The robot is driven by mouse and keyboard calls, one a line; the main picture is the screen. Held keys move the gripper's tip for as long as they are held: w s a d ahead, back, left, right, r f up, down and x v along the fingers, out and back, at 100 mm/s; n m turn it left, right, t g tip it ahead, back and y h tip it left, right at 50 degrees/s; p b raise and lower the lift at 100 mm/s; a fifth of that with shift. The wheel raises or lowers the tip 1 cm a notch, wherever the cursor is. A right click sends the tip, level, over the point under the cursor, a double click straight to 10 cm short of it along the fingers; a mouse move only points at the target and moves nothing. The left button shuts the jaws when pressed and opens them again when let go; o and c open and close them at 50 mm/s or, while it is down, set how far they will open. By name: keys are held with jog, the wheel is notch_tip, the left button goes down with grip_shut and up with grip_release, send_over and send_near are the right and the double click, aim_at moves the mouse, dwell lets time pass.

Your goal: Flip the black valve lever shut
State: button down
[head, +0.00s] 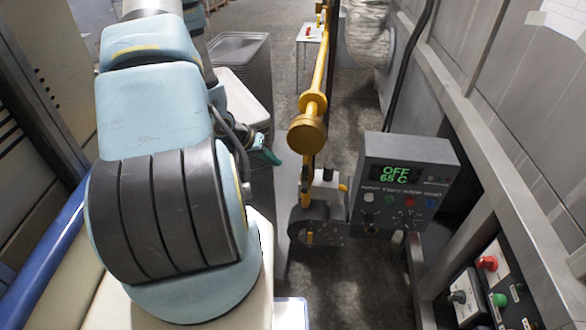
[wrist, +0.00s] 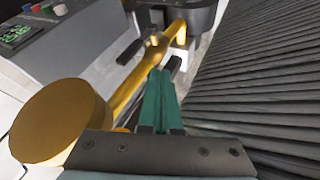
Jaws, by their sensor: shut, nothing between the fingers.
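My gripper (head: 271,157) is shut and empty, its green fingers pressed together to the left of the yellow pipe in the head view. In the wrist view the closed fingers (wrist: 160,100) point along the right side of the yellow pipe (wrist: 128,90). The pipe (head: 319,75) carries a large round yellow end (head: 306,134). A small dark piece shows just past the fingertips in the wrist view; whether it is the valve lever, and whether it touches them, I cannot tell.
A grey control box (head: 408,165) reading OFF, 65 C stands right of the pipe. A stack of grey trays (head: 243,50) is close on the left. A panel with red, black and green controls (head: 487,263) is at the lower right.

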aim_at(305, 167)
jog(key=d+f, duration=0.2)
jog(key=d, duration=0.3)
jog(key=shift+w+d+f, duration=0.15)
jog(key=shift+d+f, duration=0.25)
jog(key=shift+s+d+r+p, duration=0.2)
jog(key=shift+d+p, duration=0.1)
jog(key=shift+d, duration=0.35)
jog(key=shift+s+d+r+p, duration=0.15)
jog(key=shift+d+p, duration=0.1)
jog(key=shift+d, duration=0.65)
